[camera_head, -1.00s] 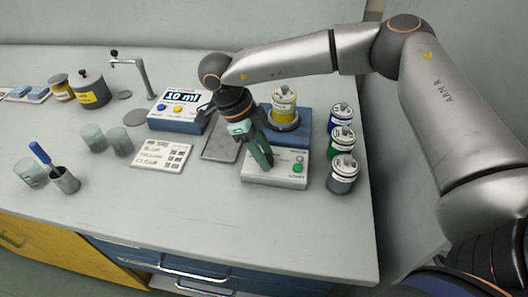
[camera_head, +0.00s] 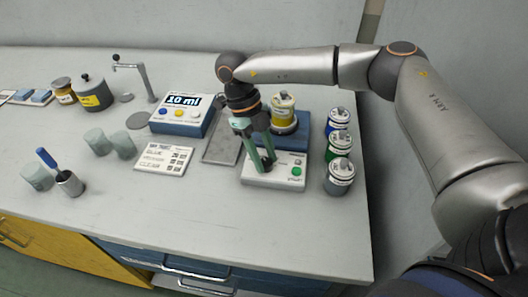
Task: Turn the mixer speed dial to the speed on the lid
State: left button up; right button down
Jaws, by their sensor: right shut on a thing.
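The mixer (camera_head: 303,146) stands at the right of the bench, with a blue body and a pale front control panel (camera_head: 279,184). A yellow-banded can with a white lid (camera_head: 283,99) stands on it; the writing on the lid is too small to read. My right gripper (camera_head: 265,168) reaches down to the left part of the panel, its green fingers shut on the speed dial, which they mostly hide. The dial's setting cannot be read. A green button (camera_head: 297,171) shows on the panel's right side. My left gripper is not in view.
Blue, green and grey cans (camera_head: 339,171) stand in a row right of the mixer, near the bench edge. A grey tray (camera_head: 222,148), a dispenser reading 10 ml (camera_head: 182,115) and a label card (camera_head: 164,158) lie to the left. The front bench strip is clear.

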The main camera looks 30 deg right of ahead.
jog(key=shift+w+r+m+y+p, duration=0.1)
jog(key=shift+m+y+p, duration=0.4)
jog(key=shift+m, duration=0.6)
jog(key=shift+c, duration=2.3)
grip_release()
jog(key=v, duration=1.2)
jog(key=shift+r, duration=0.2)
